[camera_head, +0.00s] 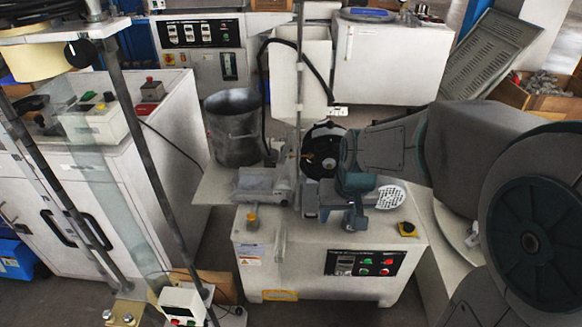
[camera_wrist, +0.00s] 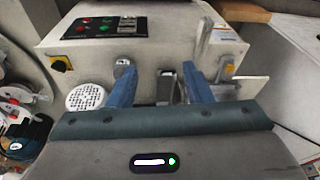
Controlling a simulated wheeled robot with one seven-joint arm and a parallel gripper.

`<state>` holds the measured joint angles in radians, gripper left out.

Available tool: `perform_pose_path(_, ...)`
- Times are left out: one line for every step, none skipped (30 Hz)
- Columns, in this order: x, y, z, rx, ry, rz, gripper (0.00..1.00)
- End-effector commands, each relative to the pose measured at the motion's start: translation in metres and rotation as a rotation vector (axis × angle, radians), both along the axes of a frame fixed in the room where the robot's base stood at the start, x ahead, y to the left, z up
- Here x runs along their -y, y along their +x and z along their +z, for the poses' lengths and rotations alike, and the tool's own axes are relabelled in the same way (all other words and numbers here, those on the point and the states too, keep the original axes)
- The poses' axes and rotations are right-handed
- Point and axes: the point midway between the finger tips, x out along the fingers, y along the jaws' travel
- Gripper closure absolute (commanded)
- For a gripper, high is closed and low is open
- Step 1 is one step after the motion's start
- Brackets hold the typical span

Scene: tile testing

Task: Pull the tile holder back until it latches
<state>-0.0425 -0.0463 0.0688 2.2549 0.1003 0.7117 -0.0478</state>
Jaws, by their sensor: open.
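The tile holder seems to be part of the grey metal assembly (camera_head: 265,184) on top of the white grinding machine (camera_head: 300,268), left of the dark round wheel (camera_head: 323,150). I cannot tell its exact outline. My gripper (camera_head: 342,207) is above the machine top, right of that assembly. In the wrist view my gripper (camera_wrist: 159,66) is open, with two blue fingers apart. A small grey upright block (camera_wrist: 166,82) shows between the fingers, not gripped. A silver knob (camera_wrist: 122,67) appears by the left finger. Contact cannot be told, and my gripper body hides what lies below.
A perforated white disc (camera_head: 391,196) and a yellow-black switch (camera_head: 407,229) are on the machine's right. A control panel (camera_head: 365,263) is on its front. A metal bucket (camera_head: 234,128) stands behind left.

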Motion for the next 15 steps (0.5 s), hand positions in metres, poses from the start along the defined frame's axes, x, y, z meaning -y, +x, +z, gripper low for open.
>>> perform_pose_path(-0.011, 0.024, -0.005, 0.013, 0.017, 0.009, 0.55)
perform_pose_path(-0.017, 0.037, -0.007, 0.025, 0.026, 0.015, 0.55)
perform_pose_path(-0.025, 0.054, -0.011, 0.04, 0.04, 0.021, 0.55)
perform_pose_path(-0.031, 0.066, -0.014, 0.052, 0.05, 0.024, 0.55)
perform_pose_path(-0.037, 0.078, -0.018, 0.062, 0.06, 0.028, 0.55)
perform_pose_path(-0.045, 0.092, -0.022, 0.076, 0.073, 0.031, 0.55)
perform_pose_path(-0.051, 0.103, -0.026, 0.087, 0.083, 0.034, 0.55)
perform_pose_path(-0.056, 0.112, -0.029, 0.096, 0.092, 0.036, 0.55)
perform_pose_path(-0.063, 0.123, -0.034, 0.107, 0.103, 0.039, 0.55)
perform_pose_path(-0.068, 0.13, -0.037, 0.114, 0.111, 0.04, 0.55)
perform_pose_path(-0.072, 0.137, -0.04, 0.122, 0.118, 0.041, 0.55)
perform_pose_path(-0.077, 0.144, -0.044, 0.129, 0.125, 0.043, 0.55)
perform_pose_path(-0.08, 0.149, -0.046, 0.135, 0.13, 0.043, 0.55)
perform_pose_path(-0.082, 0.153, -0.048, 0.14, 0.136, 0.043, 0.55)
perform_pose_path(-0.085, 0.157, -0.05, 0.142, 0.14, 0.043, 0.55)
